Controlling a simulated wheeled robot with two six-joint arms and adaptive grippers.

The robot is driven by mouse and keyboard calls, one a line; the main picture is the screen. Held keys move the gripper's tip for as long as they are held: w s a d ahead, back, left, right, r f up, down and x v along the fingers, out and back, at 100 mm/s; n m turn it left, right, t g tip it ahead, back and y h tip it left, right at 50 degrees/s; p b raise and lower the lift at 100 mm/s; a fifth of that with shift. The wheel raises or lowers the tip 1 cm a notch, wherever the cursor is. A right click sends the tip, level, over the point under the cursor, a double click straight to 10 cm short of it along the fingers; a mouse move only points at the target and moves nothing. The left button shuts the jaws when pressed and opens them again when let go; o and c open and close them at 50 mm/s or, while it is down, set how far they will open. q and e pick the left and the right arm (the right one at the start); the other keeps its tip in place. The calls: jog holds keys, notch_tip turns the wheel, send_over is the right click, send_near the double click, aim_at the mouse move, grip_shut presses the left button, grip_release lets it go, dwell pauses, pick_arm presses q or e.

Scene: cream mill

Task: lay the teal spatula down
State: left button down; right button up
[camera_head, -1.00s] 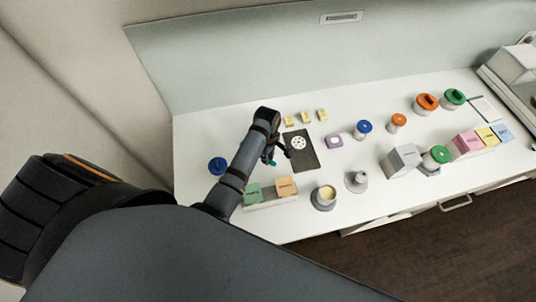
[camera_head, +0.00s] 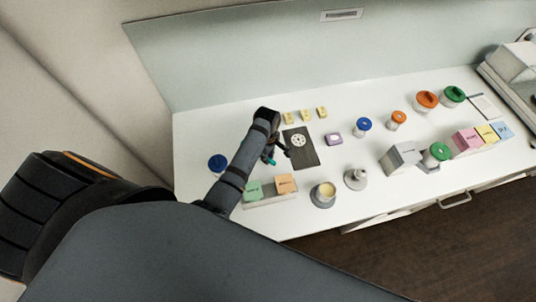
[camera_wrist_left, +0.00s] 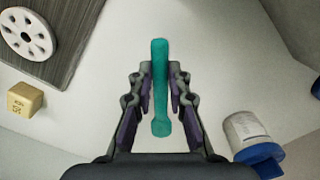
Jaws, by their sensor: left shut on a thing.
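The teal spatula (camera_wrist_left: 160,85) is held between the two fingers of my left gripper (camera_wrist_left: 160,95) in the left wrist view. Its long side runs up and down that picture and sticks out past the fingertips. In the head view, a small teal bit of the spatula (camera_head: 271,161) shows beside my left gripper (camera_head: 275,153), which is over the left part of the white table, just left of the dark board. Whether the spatula touches the table I cannot tell. My right gripper is not in view.
The dark board (camera_head: 306,158) with a white holed disc (camera_head: 298,140) lies right of the gripper. A blue-lidded jar (camera_head: 218,163) stands left. Small yellow blocks (camera_head: 289,116) sit behind. Green and orange boxes (camera_head: 285,183) stand in front. Several jars stand further right.

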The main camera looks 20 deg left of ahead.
pick_arm(q)
jog(key=shift+f, duration=0.15)
jog(key=c, duration=1.2)
grip_release()
notch_tip(320, 180, up, 12)
